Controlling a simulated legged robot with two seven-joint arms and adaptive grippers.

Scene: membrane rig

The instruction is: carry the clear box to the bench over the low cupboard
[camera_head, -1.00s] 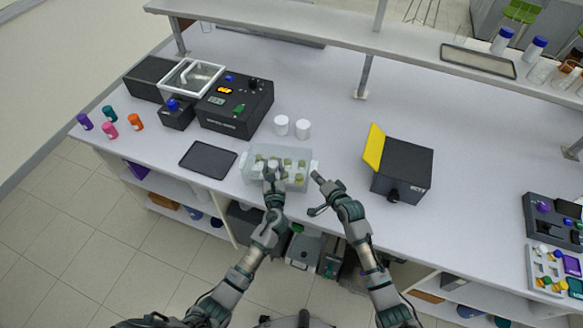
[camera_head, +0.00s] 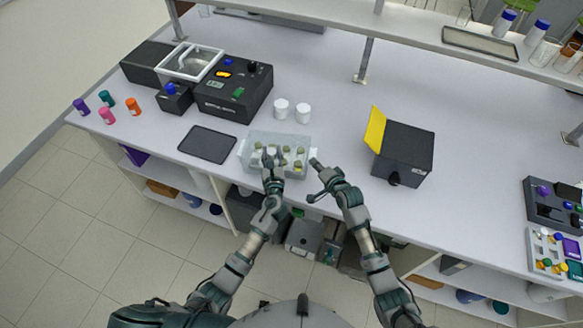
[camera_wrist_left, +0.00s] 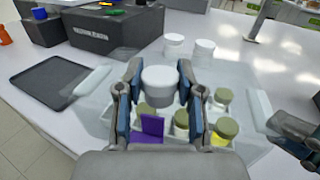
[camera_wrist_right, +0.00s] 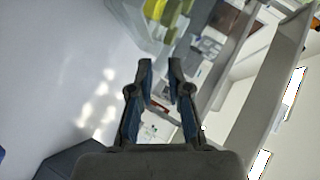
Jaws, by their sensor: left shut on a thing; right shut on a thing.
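The clear box (camera_head: 250,141) stands on the bench (camera_head: 330,110) near its front edge, with several green-capped vials (camera_head: 299,164) inside and pale handles on its sides. It also shows in the left wrist view (camera_wrist_left: 105,125). My left gripper (camera_head: 268,158) is over the box's front part, its fingers closed around a white-capped jar (camera_wrist_left: 158,84). A purple item (camera_wrist_left: 152,127) lies in the box below it. My right gripper (camera_head: 316,180) is just right of the box near its right handle (camera_wrist_left: 262,110). Its fingers are nearly together, and what they hold cannot be made out.
Two white jars (camera_head: 291,110) stand behind the box. A dark tray (camera_head: 207,144) lies to its left, and a black device with a yellow flap (camera_head: 402,155) stands to its right. Open shelves (camera_head: 190,190) sit under the bench. A raised shelf (camera_head: 330,14) runs along the back.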

